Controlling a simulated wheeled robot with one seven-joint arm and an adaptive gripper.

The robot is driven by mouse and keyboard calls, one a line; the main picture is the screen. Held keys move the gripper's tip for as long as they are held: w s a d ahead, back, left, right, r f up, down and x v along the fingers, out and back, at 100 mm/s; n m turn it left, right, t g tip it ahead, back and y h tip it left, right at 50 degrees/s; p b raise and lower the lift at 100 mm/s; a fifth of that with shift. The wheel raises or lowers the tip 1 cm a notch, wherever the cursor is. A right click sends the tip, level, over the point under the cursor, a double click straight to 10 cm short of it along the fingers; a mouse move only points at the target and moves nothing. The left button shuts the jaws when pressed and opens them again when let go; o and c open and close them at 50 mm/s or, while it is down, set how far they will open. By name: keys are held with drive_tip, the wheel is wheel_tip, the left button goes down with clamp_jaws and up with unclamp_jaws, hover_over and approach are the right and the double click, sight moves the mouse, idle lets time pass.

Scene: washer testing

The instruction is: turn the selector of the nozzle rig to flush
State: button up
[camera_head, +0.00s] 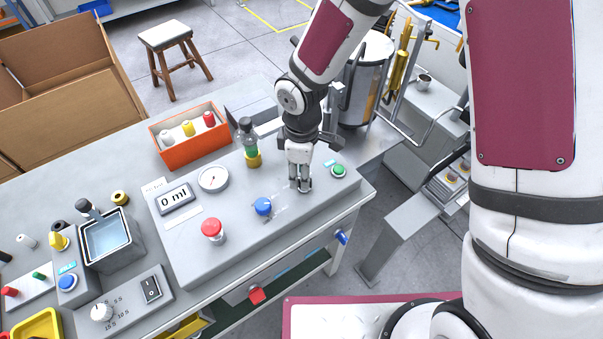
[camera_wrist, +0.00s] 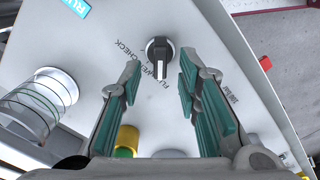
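The selector (camera_wrist: 160,50) is a small black knob with a light pointer bar, on the rig's grey top panel (camera_wrist: 110,40). In the wrist view it sits just beyond and between the fingertips of my gripper (camera_wrist: 160,70). The pointer bar runs nearly up and down in that view. Printed labels lie left of, below and right of the knob; fingers partly cover them, and I cannot read all of them surely. My gripper is open, its teal pads apart, with nothing between them.
On the rig stand a blue knob (camera_head: 263,206), a red button (camera_head: 212,228), a green button (camera_head: 338,170), a round gauge (camera_head: 213,178) and a "0 ml" display (camera_head: 176,199). A bottle (camera_head: 249,145) stands left of my gripper. An orange box (camera_head: 190,145) is behind.

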wheel_tip(320, 180, up, 11)
idle(0.4)
drive_tip(key=shift+d+r, duration=0.1)
